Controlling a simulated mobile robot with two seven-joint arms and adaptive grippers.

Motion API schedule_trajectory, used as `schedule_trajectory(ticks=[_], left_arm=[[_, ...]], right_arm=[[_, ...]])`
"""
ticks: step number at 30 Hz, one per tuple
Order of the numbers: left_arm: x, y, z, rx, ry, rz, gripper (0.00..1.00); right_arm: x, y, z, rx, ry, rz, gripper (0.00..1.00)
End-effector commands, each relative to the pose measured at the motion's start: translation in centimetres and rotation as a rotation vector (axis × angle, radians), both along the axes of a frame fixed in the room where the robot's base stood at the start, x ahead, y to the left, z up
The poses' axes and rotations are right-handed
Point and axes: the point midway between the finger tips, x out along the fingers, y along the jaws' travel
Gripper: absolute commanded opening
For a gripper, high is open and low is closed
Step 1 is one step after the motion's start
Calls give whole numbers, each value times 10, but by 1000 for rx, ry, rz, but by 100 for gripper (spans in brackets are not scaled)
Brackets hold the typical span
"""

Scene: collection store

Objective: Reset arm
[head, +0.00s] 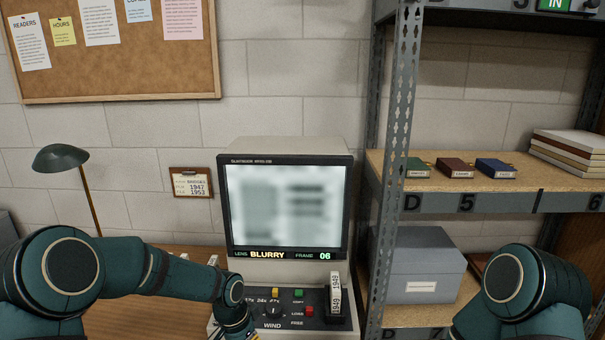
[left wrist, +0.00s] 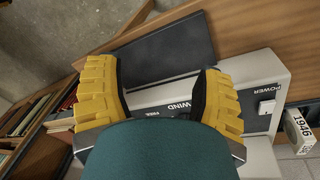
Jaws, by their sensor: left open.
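My left arm comes in from the left in the head view, its forearm reaching to the front of the microfilm reader (head: 285,145). Only a bit of my left gripper (head: 240,334) shows there, at the bottom edge. In the left wrist view my left gripper (left wrist: 160,72) has its two yellow fingers spread wide with nothing between them, over the reader's grey control panel (left wrist: 150,95) marked WIND and POWER. Whether it touches the panel is unclear. My right arm shows at the bottom right of the head view, in front of the shelf; its gripper is out of view.
The reader's screen (head: 285,210) is blurred and reads BLURRY, frame 06. A labelled 1949 reel box (head: 336,290) stands at the panel's right. A metal shelf rack (head: 395,120) holds small boxes and a grey box (head: 418,265). A green lamp (head: 62,157) stands left.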

Motion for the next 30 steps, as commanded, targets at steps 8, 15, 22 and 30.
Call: schedule_trajectory(ticks=[8, 15, 22, 30], left_arm=[[-92, -39, -84, -199, 58, 326, 68], [-170, -38, -121, -240, 71, 670, 68], [-198, -29, -128, -226, 55, 804, 68], [-198, -29, -128, -225, 53, 810, 68]], right_arm=[[0, 0, 0, 0, 0, 0, 47], [0, 0, 0, 0, 0, 0, 47], [0, 0, 0, 0, 0, 0, 47], [0, 0, 0, 0, 0, 0, 47]])
